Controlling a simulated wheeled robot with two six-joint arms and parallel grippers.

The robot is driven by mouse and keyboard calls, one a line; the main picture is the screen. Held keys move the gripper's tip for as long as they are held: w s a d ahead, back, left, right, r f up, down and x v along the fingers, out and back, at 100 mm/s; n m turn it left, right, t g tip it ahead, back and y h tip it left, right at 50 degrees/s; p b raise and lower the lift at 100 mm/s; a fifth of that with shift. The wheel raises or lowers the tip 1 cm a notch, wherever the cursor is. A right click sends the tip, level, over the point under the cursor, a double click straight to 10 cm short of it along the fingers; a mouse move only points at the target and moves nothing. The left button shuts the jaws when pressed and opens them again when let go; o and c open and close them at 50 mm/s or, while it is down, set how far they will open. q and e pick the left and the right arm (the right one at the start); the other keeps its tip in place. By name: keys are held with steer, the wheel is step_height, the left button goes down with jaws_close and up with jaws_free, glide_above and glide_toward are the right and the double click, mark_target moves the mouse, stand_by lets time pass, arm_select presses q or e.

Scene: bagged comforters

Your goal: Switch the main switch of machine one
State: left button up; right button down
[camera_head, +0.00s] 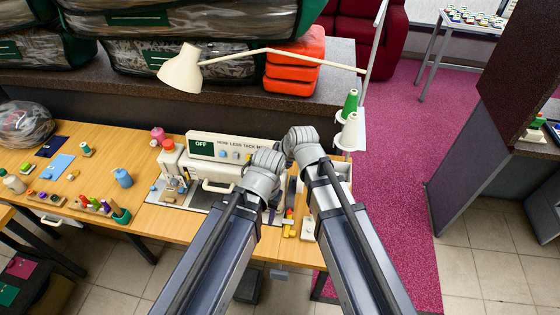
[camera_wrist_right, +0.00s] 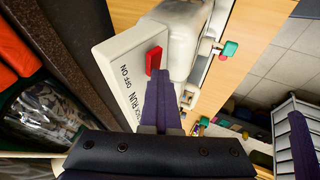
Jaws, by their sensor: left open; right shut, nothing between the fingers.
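A cream sewing machine (camera_head: 212,172) stands on the wooden table, with a green panel on top reading OFF. In the right wrist view its white face (camera_wrist_right: 130,75) carries OFF, ON and RUN lettering and a red switch (camera_wrist_right: 153,60). My right gripper (camera_wrist_right: 159,80) is shut and empty, its tip right by the red switch; I cannot tell whether they touch. In the head view the right gripper's fingers are hidden behind its wrist. My left gripper (camera_head: 284,203) is open, pointing down near the machine's right end.
Thread cones (camera_head: 347,132) stand at the right. Small sewing items (camera_head: 95,205) lie on the table's left. Carpet (camera_head: 405,150) lies open to the right.

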steer(key=shift+d, duration=0.2)
steer(key=shift+w+d, duration=0.1)
steer(key=shift+d, duration=0.6)
steer(key=shift+d+r+p, duration=0.15)
steer(key=shift+r+p, duration=0.35)
steer(key=p+v, duration=0.5)
steer(key=v, duration=0.1)
steer(key=shift+s+r+p, duration=0.25)
steer(key=shift+s+p, duration=0.1)
steer(key=shift+s, duration=0.2)
